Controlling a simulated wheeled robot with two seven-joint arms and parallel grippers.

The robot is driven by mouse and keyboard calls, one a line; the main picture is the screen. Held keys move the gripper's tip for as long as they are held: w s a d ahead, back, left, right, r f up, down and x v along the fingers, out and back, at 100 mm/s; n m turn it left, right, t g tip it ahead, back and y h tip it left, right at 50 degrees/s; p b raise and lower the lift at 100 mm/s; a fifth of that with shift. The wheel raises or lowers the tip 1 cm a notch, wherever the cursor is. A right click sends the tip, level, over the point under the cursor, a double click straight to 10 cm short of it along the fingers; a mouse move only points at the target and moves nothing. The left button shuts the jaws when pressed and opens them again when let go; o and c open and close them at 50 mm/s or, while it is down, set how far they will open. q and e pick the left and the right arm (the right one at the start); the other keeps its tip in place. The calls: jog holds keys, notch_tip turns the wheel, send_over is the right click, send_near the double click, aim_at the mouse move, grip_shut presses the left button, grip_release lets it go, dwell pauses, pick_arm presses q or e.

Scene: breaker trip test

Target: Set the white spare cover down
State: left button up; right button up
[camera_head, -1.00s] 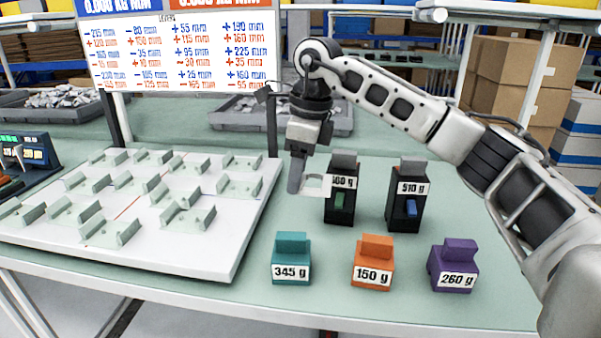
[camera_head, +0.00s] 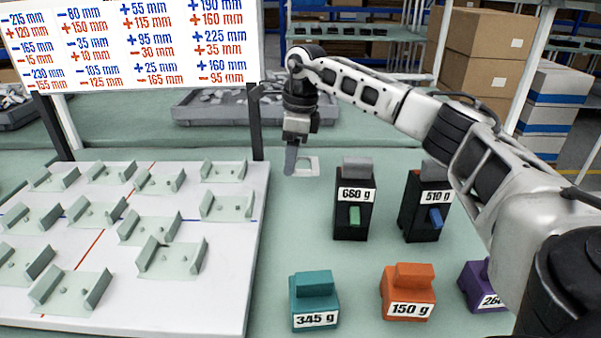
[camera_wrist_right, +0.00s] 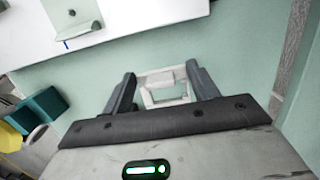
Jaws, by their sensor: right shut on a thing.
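The white spare cover (camera_head: 306,166) is a small square frame with an open middle. My right gripper (camera_head: 292,160) is shut on it, low over the green table, left of and a little behind the black 660 g unit. In the right wrist view, the cover (camera_wrist_right: 148,101) sits between the two dark fingers of the right gripper (camera_wrist_right: 161,80). It looks about flat, but I cannot tell whether it touches the table. My left gripper is not in view.
The white board (camera_head: 150,290) with several clear brackets fills the left. Black 660 g (camera_head: 352,215) and 510 g (camera_head: 420,222) units stand right. Teal (camera_head: 314,295), orange (camera_head: 408,285) and purple (camera_head: 478,285) weights stand in front. A grey tray (camera_head: 215,110) lies behind. Green table around the cover is clear.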

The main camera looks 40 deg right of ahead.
aim_at(298, 188)
jog(key=d+f, duration=0.2)
jog(key=f, duration=0.1)
jog(key=shift+w+d+f, duration=0.3)
jog(key=shift+d+f, duration=0.05)
jog(key=shift+d, duration=0.05)
jog(key=shift+d+f+p, duration=0.15)
jog(key=shift+f, duration=0.75)
jog(key=shift+d+f+p, duration=0.15)
jog(key=shift+f, duration=0.75)
jog(key=o, duration=1.1)
jog(key=shift+f, duration=0.1)
jog(key=shift+c, duration=0.2)
jog(key=r, duration=0.4)
jog(key=d+r, duration=0.1)
jog(key=r, duration=0.3)
jog(key=s+r, duration=0.1)
jog(key=r, duration=0.3)
jog(key=shift+d, duration=0.25)
